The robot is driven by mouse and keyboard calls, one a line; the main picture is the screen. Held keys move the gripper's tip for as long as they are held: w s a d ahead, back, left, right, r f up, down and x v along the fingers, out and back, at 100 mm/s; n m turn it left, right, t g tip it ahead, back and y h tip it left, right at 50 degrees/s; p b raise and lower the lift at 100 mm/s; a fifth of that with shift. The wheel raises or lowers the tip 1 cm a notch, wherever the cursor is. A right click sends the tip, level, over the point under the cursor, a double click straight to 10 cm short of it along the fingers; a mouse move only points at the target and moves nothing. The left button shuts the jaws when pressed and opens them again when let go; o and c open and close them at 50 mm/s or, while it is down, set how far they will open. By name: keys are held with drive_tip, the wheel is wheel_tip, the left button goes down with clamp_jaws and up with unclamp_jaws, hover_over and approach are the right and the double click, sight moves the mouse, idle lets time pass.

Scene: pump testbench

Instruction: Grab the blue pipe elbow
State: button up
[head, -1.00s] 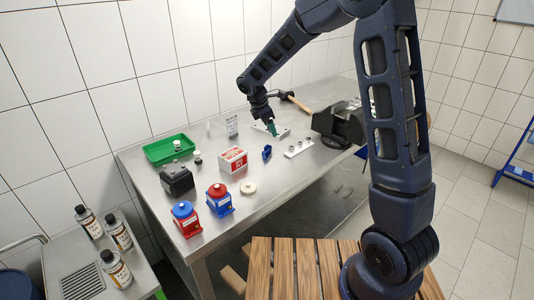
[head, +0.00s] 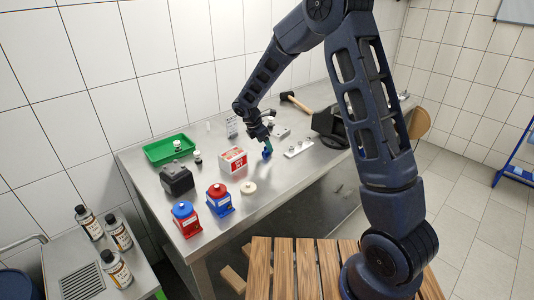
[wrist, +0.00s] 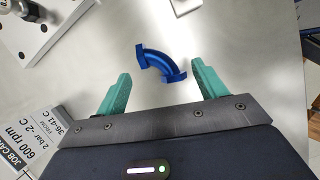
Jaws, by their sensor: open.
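The blue pipe elbow (wrist: 158,63) lies on the metal bench, between and a little beyond the two green fingertips in the wrist view. My gripper (wrist: 160,85) is open and empty, with the fingers on either side of the elbow's line. In the head view, my gripper (head: 268,143) hangs just above the elbow (head: 267,154) and partly covers it. I cannot tell the exact height of the fingertips over the bench.
A red and white box (head: 233,160) stands just left of the elbow. A job card (wrist: 30,140) stands near my gripper. The bench (head: 285,178) in front is clear.

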drive_tip(key=x, duration=0.4)
drive_tip(key=shift+w+a+f, duration=0.1)
drive_tip(key=shift+w+f, duration=0.05)
drive_tip(key=shift+f, duration=0.1)
drive_tip(key=c, duration=1.3)
